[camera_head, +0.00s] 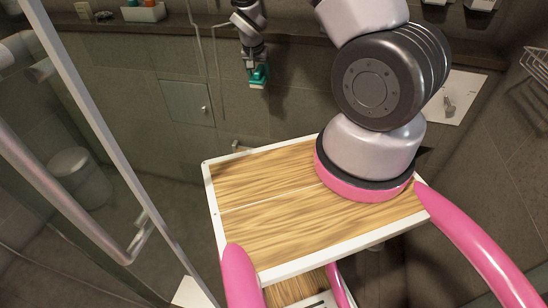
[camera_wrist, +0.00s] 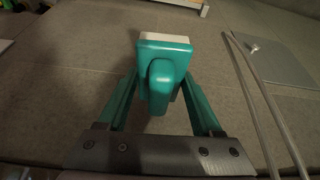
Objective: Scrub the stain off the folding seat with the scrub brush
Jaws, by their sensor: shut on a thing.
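My gripper (camera_head: 256,62) hangs near the back wall in the head view, pointing down. It is shut on the teal scrub brush (camera_head: 258,75), which has a pale bristle block at its lower end. In the wrist view the brush (camera_wrist: 160,75) sits between the two teal fingers of my gripper (camera_wrist: 158,92), its pale block facing away. The brush is held in the air, apart from any surface I can make out. I cannot identify the folding seat or its stain with certainty. A white edge with a wood-coloured part (camera_wrist: 185,5) shows at the top of the wrist view, mostly cut off.
A glass door with a metal frame (camera_head: 95,110) stands at left. A grey hatch (camera_head: 185,103) is in the tiled wall left of my gripper. A ledge (camera_head: 290,40) crosses the back. A white panel (camera_head: 460,88) and a wire rack (camera_head: 537,65) are at right.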

